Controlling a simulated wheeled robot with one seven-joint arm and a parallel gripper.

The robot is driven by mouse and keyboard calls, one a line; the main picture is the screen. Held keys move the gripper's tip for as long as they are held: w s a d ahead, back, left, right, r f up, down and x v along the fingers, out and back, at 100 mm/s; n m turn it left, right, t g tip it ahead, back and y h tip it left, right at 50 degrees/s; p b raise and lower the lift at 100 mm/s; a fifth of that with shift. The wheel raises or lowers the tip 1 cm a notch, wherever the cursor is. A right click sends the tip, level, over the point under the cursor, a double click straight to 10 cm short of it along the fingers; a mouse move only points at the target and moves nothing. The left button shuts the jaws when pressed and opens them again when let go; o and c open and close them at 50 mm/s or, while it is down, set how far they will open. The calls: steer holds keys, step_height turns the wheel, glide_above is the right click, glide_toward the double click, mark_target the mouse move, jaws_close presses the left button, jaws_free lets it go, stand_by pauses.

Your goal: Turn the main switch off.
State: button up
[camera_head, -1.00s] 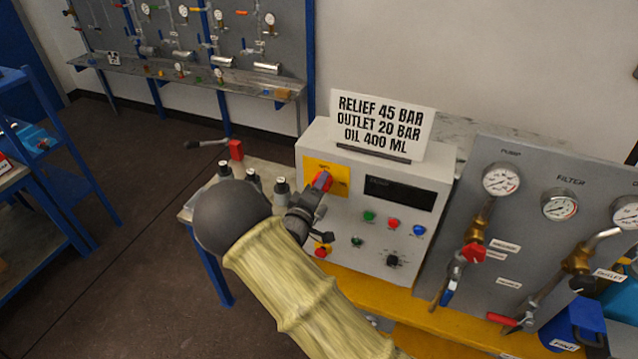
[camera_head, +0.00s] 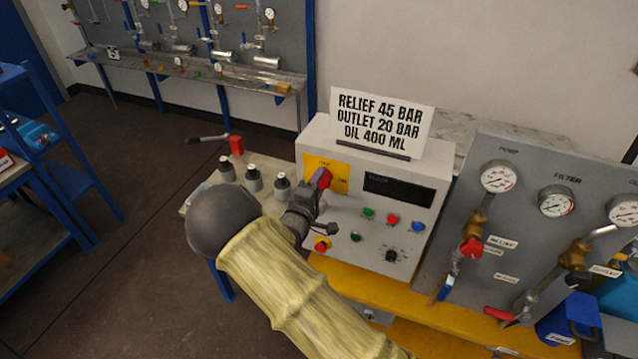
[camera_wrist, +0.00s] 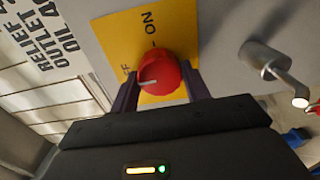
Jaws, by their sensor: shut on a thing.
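The main switch is a red round knob (camera_head: 323,178) on a yellow plate (camera_head: 341,181) at the upper left of the grey control box (camera_head: 432,167). My gripper (camera_head: 316,188) is at the knob, its dark fingers partly hiding it in the head view. In the wrist view, the knob (camera_wrist: 160,70) sits between the two fingers of my gripper (camera_wrist: 162,88), which are shut on its sides. Its white mark points left, toward the partly hidden OFF label (camera_wrist: 127,76). The ON label (camera_wrist: 150,24) shows at the plate's other edge.
Green, red and blue buttons (camera_head: 392,219) and a black knob (camera_head: 391,256) sit right of my gripper. Several small bottles (camera_head: 253,180) stand left. A gauge panel (camera_head: 525,182) stands right.

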steer(key=o, duration=1)
steer(key=b+v, duration=0.6)
steer(key=v, duration=1.1)
steer(key=shift+s+a, duration=0.1)
steer(key=shift+s, duration=0.15)
steer(key=w+d+f+m+g+y, duration=0.4)
steer(key=d+m+g+y, duration=0.25)
steer(key=d+g, duration=0.2)
steer(key=s+d+r+m+g, duration=0.1)
steer(key=s+d+m+g, duration=0.1)
steer(key=s+d, duration=0.3)
steer(key=s+d+r+m+g, duration=0.1)
steer(key=s+d+m+g, duration=0.1)
steer(key=s+d, duration=0.3)
steer(key=s+d+r+m+g, duration=0.1)
steer(key=s+d+m+g, duration=0.1)
steer(key=s+d, duration=0.3)
steer(key=shift+d+m+b, duration=0.2)
steer(key=shift+m+b, duration=0.15)
steer(key=shift+m, duration=0.5)
